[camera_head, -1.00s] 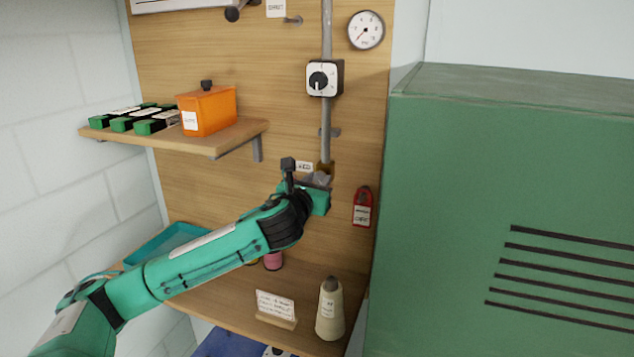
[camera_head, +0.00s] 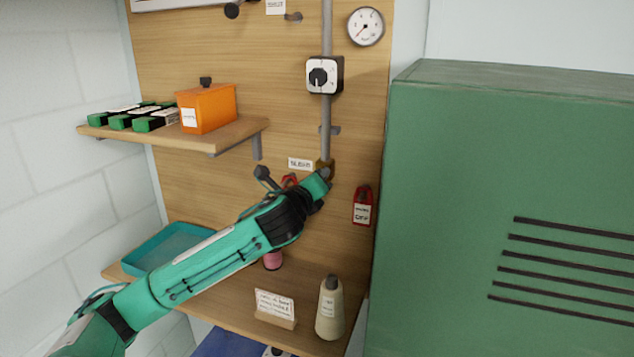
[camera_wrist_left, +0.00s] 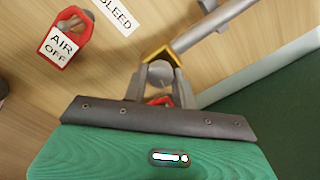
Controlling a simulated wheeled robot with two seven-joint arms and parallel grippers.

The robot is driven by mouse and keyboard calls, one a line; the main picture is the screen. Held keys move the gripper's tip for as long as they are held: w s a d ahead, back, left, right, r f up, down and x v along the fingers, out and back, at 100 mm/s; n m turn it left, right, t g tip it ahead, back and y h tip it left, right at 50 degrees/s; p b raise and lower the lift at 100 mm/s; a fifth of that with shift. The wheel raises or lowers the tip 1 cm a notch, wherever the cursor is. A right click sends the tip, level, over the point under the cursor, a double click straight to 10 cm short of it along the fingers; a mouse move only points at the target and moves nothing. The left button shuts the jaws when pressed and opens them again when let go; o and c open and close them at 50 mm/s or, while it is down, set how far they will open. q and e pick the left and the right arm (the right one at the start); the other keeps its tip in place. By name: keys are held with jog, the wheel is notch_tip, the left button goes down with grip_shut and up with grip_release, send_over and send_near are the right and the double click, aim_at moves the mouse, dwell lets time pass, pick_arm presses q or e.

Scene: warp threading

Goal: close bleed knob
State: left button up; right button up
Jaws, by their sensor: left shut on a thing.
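The bleed knob (camera_wrist_left: 160,73) shows in the left wrist view as a rounded grey piece at the brass fitting (camera_wrist_left: 157,52) on the pipe's end. My left gripper (camera_wrist_left: 158,82) is shut on it, with one grey finger on each side. A bit of red shows between the fingers, partly hidden by the gripper's dark edge. In the head view my left gripper (camera_head: 325,175) is at the lower end of the vertical pipe, and hides most of the knob. The BLEED label (camera_head: 300,163) is just left of the fitting. My right gripper is not in view.
A red AIR OFF tag (camera_wrist_left: 66,42) hangs by the label; another red tag (camera_head: 362,208) hangs right of the gripper. A switch box (camera_head: 325,75) and gauge (camera_head: 366,27) are above. A green cabinet (camera_head: 500,200) stands right. A bottle (camera_head: 329,310) stands below on the bench.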

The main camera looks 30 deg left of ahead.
pick_arm(q)
jog(key=n+b, duration=0.3)
jog(key=n, duration=1.7)
jog(key=shift+n, duration=0.4)
jog(key=o, duration=1)
jog(key=shift+c, duration=0.2)
